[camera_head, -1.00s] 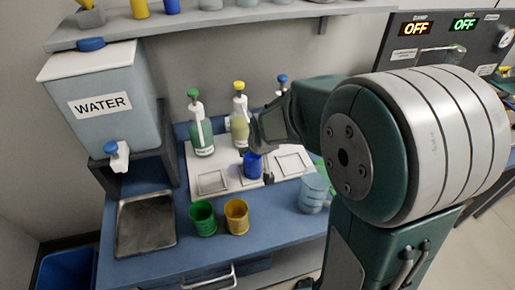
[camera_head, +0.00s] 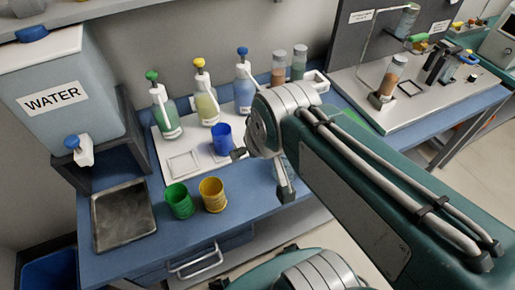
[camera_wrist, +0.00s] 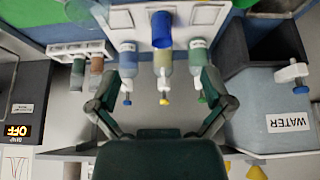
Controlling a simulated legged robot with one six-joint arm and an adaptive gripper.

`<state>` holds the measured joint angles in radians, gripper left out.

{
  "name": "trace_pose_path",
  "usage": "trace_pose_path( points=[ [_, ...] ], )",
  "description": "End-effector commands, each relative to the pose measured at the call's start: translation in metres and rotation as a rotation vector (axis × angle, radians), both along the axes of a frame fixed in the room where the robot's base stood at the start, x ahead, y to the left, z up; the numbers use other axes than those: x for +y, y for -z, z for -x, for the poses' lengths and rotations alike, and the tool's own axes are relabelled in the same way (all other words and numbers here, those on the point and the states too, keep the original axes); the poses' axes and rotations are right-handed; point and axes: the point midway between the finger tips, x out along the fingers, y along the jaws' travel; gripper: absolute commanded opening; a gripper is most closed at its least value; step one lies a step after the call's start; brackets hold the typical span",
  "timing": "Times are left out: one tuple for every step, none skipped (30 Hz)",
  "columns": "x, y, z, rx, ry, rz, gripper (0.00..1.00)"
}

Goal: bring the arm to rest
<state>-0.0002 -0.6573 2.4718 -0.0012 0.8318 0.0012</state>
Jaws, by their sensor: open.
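My gripper (camera_head: 262,171) hangs at the end of my arm in the head view, just right of the blue cup, over the blue bench; depth between them is hard to tell. Part of it is hidden behind my arm. In the wrist view my gripper (camera_wrist: 160,88) has its two fingers spread wide with nothing held between them. The blue cup (camera_head: 221,138) stands upright on the white tray and also shows in the wrist view (camera_wrist: 162,30), beyond the fingers.
Green (camera_head: 179,200) and yellow (camera_head: 213,194) cups stand on the bench (camera_head: 150,262). Several pump bottles (camera_head: 206,103) stand behind the blue cup. A water tank (camera_head: 62,85) and metal tray (camera_head: 123,214) are left. A machine board (camera_head: 440,98) stands at right.

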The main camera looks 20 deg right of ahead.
Motion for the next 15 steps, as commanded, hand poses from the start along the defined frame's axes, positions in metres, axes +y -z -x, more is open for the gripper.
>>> trace_pose_path(
  points=[
    [0.0,-0.003,0.01,-0.005,0.0,0.0,1.0],
    [0.0,-0.003,0.015,-0.002,0.0,0.0,1.0],
    [0.0,-0.004,0.02,-0.001,0.0,-0.001,1.0],
    [0.0,-0.004,0.023,0.001,0.0,-0.001,1.0],
    [0.0,-0.004,0.025,0.002,0.0,-0.001,1.0],
    [0.0,-0.004,0.026,0.004,0.0,-0.001,1.0],
    [0.0,-0.003,0.027,0.004,0.0,-0.001,1.0],
    [0.0,-0.003,0.027,0.005,0.0,-0.001,1.0],
    [0.0,-0.003,0.027,0.005,0.0,-0.001,1.0],
    [0.0,-0.003,0.027,0.005,0.0,-0.001,1.0],
    [0.0,-0.003,0.027,0.005,0.0,-0.001,1.0],
    [0.0,-0.003,0.027,0.005,0.0,-0.001,1.0],
    [0.0,-0.003,0.027,0.005,0.0,-0.001,1.0],
    [0.0,-0.004,0.026,0.005,0.0,-0.001,1.0],
    [0.0,-0.004,0.026,0.005,0.0,-0.001,1.0]
  ],
)
